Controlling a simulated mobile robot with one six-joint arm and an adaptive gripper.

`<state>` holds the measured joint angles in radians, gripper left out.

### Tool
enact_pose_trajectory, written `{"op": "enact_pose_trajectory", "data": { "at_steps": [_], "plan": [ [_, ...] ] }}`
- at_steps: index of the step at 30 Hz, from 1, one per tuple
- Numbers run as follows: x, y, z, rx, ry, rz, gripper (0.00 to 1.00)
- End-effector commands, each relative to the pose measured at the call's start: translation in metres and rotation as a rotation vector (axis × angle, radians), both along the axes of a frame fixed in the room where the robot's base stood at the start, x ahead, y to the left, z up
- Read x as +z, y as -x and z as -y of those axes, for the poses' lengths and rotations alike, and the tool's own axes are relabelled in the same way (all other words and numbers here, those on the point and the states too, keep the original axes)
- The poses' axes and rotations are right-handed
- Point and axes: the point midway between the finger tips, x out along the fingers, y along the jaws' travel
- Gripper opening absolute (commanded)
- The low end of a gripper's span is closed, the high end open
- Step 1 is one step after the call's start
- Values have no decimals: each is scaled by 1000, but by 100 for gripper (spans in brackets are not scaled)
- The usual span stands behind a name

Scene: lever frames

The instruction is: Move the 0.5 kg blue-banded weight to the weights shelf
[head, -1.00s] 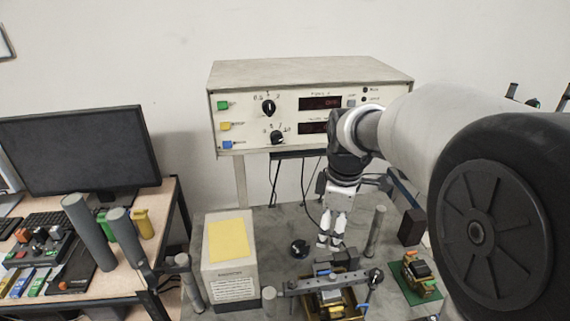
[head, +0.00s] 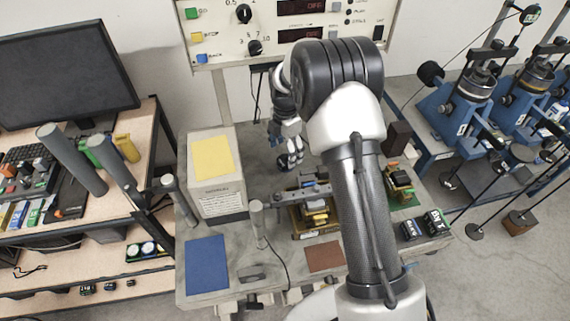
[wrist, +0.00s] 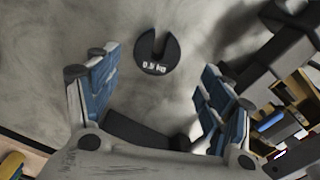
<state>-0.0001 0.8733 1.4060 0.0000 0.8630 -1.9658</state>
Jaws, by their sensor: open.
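A black, round, slotted weight (wrist: 157,58) marked 0.5 kg lies flat on the grey table in the wrist view. I cannot make out a blue band on it. My gripper (wrist: 160,92) is open, with one blue-padded finger on each side of the picture and the weight ahead of the gap between them. Nothing is between the fingers. In the head view my gripper (head: 291,160) is low over the table behind the clamp, partly covering the weight. A lower shelf (head: 60,285) under the left desk carries several small dark weights; I cannot tell whether it is the weights shelf.
A box with a yellow top (head: 212,157) stands left of my gripper. A clamp bar with a brass-coloured device (head: 316,212) stands in front, and a black block (head: 397,136) to the right. The instrument cabinet (head: 225,45) is behind. A blue mat (head: 207,263) lies bare at the front left.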

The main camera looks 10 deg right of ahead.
Motion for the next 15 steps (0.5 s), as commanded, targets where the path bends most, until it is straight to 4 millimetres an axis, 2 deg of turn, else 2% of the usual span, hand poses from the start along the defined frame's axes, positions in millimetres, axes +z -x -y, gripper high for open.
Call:
{"op": "enact_pose_trajectory", "data": {
  "at_steps": [5, 12, 15],
  "plan": [
    [-10, -1, 0, -1, 0, -1, 74],
    [-46, -5, 0, -1, 0, -2, 74],
    [-54, -5, 0, -1, 0, 0, 74]
  ]
}}
